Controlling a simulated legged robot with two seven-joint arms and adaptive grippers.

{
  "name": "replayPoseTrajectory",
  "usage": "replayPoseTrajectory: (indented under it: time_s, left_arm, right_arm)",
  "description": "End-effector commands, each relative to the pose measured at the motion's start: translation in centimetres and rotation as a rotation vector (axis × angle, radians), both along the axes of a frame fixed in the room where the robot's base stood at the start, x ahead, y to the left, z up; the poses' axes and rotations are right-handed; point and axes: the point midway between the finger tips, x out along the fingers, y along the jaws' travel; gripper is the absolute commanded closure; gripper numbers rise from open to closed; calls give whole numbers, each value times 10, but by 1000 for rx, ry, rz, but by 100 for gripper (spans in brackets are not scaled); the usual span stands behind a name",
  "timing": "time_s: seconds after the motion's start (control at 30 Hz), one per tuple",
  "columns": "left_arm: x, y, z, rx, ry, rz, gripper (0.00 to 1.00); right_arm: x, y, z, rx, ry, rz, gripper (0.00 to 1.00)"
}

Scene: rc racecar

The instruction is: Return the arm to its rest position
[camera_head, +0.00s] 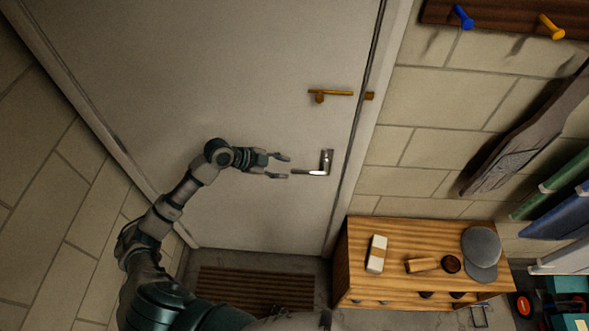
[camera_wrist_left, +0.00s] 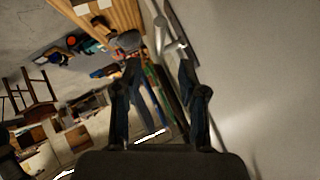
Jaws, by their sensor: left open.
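My left gripper (camera_head: 281,166) is at the end of the left arm, which reaches up from the bottom of the head view in front of the white door (camera_head: 240,60). Its two fingers are apart and nothing shows between them. The silver door handle (camera_head: 312,172) is just right of the fingertips, and the gripper appears apart from it. In the left wrist view the open fingers (camera_wrist_left: 158,80) point toward the handle (camera_wrist_left: 168,36) near the top, beside the door surface (camera_wrist_left: 270,80). My right gripper is not in view.
A brass latch (camera_head: 330,94) is above the handle. A wooden cabinet (camera_head: 350,290) at lower right bears a white block, a wooden brush and a grey cap (camera_head: 482,252). A slatted mat (camera_head: 255,285) lies before the door. Pegs, a hanging coat and tools line the right side.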

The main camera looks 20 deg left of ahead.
Motion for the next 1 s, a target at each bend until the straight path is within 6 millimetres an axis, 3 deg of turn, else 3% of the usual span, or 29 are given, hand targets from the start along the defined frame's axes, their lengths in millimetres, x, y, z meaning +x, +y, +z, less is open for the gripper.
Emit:
replayPoseTrajectory:
  time_s: [0.23,0.77,0.87,0.97,1.0]
  left_arm:
    - [-10,12,13,1,0,-1,59]
    - [-11,11,10,0,6,1,59]
    - [-21,2,-11,3,50,18,59]
    - [-47,-19,-57,11,147,80,59]
    - [-64,-30,-80,15,202,128,59]
  right_arm:
    - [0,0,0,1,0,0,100]
    - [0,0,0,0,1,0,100]
    - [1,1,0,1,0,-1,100]
    - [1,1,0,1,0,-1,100]
    - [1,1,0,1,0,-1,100]
